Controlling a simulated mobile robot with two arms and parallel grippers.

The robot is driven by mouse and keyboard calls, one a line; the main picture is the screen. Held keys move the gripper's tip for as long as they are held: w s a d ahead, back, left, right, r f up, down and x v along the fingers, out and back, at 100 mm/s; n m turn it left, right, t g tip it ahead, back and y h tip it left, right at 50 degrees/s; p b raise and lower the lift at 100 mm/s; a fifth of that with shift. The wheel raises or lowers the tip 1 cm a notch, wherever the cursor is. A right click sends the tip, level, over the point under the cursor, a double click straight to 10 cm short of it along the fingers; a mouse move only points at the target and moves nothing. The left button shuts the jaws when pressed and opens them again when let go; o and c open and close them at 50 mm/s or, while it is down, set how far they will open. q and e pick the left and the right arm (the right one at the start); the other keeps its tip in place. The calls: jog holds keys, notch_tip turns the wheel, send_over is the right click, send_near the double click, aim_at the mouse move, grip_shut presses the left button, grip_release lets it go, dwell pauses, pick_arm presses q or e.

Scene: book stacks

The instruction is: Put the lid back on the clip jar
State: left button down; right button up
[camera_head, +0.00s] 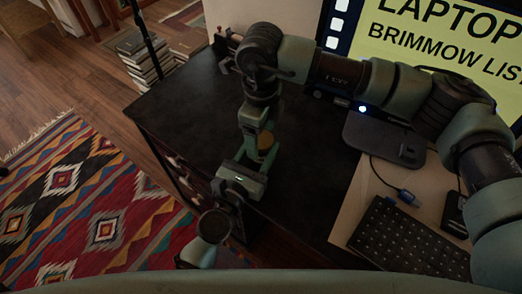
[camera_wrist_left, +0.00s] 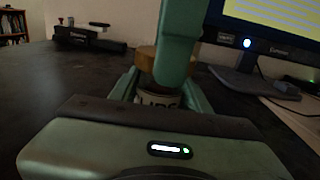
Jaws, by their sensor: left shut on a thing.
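The clip jar (camera_wrist_left: 158,99), pale with dark lettering, stands between my left gripper's fingers in the left wrist view. My left gripper (camera_head: 256,160) is shut on it, low over the near edge of the black desk. The brown lid (camera_wrist_left: 146,57) is just above the jar; it also shows in the head view (camera_head: 266,140). My right gripper (camera_wrist_left: 176,55) points down from above at the lid, one green finger in front of it. That finger hides part of the lid and jar. Whether the lid touches the rim, and whether the right fingers grip it, I cannot tell.
The black desk (camera_head: 190,105) is clear to the left. A dark stapler-like object (camera_wrist_left: 88,37) stands at the back. A monitor (camera_head: 430,45), its stand (camera_head: 385,138), a keyboard (camera_head: 410,240) and a blue plug (camera_head: 407,196) are at the right. Books (camera_head: 145,55) are stacked on the floor.

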jog(key=shift+r, duration=0.1)
jog(key=shift+r, duration=2.2)
jog(key=shift+c, duration=0.5)
jog(key=r+n, duration=0.1)
jog(key=n, duration=0.2)
jog(key=shift+r, duration=0.35)
jog(key=r+n, duration=0.1)
jog(key=n, duration=0.2)
jog(key=shift+r+n, duration=0.4)
jog(key=shift+f, duration=0.1)
jog(key=shift+f, duration=3.95)
